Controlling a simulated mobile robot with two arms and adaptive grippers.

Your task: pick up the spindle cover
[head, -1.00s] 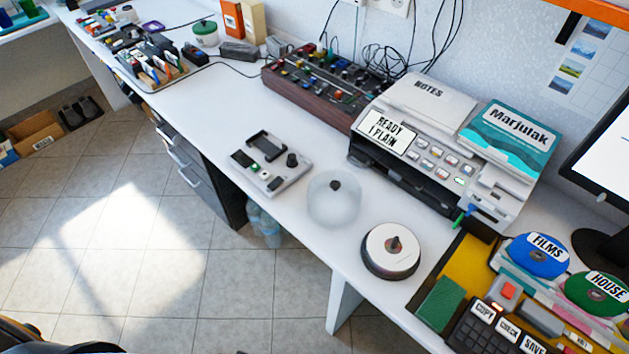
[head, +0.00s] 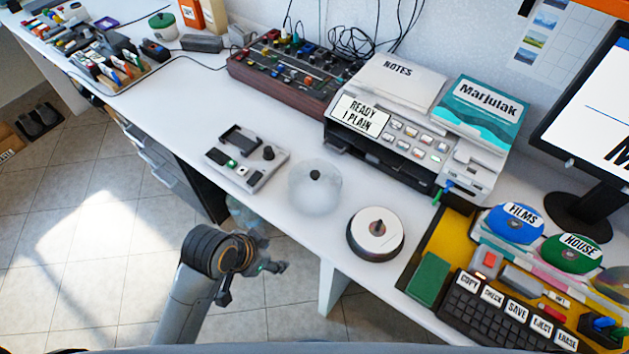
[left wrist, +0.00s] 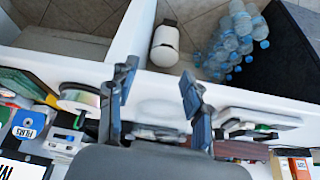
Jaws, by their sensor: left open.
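The spindle cover (head: 315,193) is a clear, frosted dome with a black knob on top. It stands upright on the white desk, left of the disc spindle (head: 377,236), which holds a stack of discs on a black base. My left gripper (head: 268,263) is beyond the desk's front edge, lower left of the cover and apart from it. In the left wrist view the two fingers of the gripper (left wrist: 158,74) are spread, with nothing between them. The pale cover (left wrist: 160,108) shows behind them, partly hidden by the gripper body. My right gripper is not in view.
A grey device (head: 246,160) lies left of the cover. A printer (head: 410,135) stands behind. A yellow tray (head: 447,232) with keypad and labelled discs is at the right. Bottles (left wrist: 236,40) stand on the floor below. Bare desk lies along the front edge.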

